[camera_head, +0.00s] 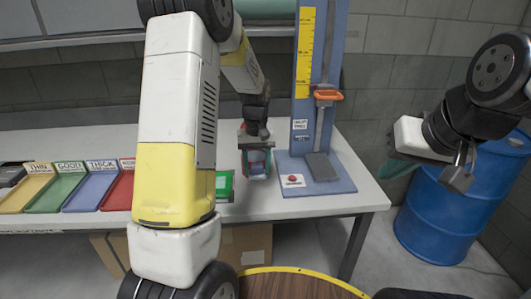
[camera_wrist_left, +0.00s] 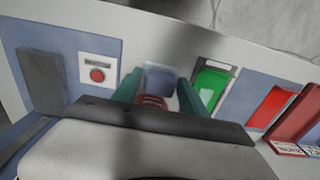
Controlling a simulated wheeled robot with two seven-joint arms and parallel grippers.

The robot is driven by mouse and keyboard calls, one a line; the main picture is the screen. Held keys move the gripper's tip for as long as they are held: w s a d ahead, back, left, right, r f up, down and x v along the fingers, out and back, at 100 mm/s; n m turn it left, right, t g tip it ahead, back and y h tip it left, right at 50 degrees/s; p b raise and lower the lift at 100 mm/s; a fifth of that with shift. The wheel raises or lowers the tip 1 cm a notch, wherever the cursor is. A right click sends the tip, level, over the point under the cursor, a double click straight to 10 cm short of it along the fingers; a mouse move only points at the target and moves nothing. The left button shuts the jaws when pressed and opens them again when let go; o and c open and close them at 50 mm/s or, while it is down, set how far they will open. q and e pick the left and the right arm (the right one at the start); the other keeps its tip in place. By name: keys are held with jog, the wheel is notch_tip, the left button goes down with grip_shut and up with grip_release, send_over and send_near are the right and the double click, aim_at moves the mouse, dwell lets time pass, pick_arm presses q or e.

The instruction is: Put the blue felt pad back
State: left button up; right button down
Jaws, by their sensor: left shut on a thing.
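My left gripper (camera_head: 257,172) points down over the white bench, between the green-framed plate and the gauge stand. Its two teal fingers are shut on a small bluish piece (camera_wrist_left: 160,78), which looks like the blue felt pad. A red, ridged part (camera_wrist_left: 151,102) shows between the fingers, close to the palm. In the head view the held piece is small and partly hidden by the fingers; I cannot tell whether it touches the bench. My right gripper (camera_head: 396,168) is at the right, off the bench in front of the blue barrel; its finger gap is not clear.
The gauge stand (camera_head: 345,185) has a yellow scale, an orange handle (camera_head: 328,95), a red button and a dark grey block (camera_head: 322,167). A green-framed plate (camera_wrist_left: 211,83) lies beside my left gripper. Several labelled trays (camera_head: 90,190) line the left. The blue barrel (camera_head: 430,225) stands right.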

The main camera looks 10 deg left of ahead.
pick_arm(q)
jog(key=shift+f, duration=3.55)
jog(key=shift+f, duration=0.55)
jog(key=o, duration=1.5)
jog(key=shift+o, duration=0.2)
jog(key=shift+r, duration=3.9)
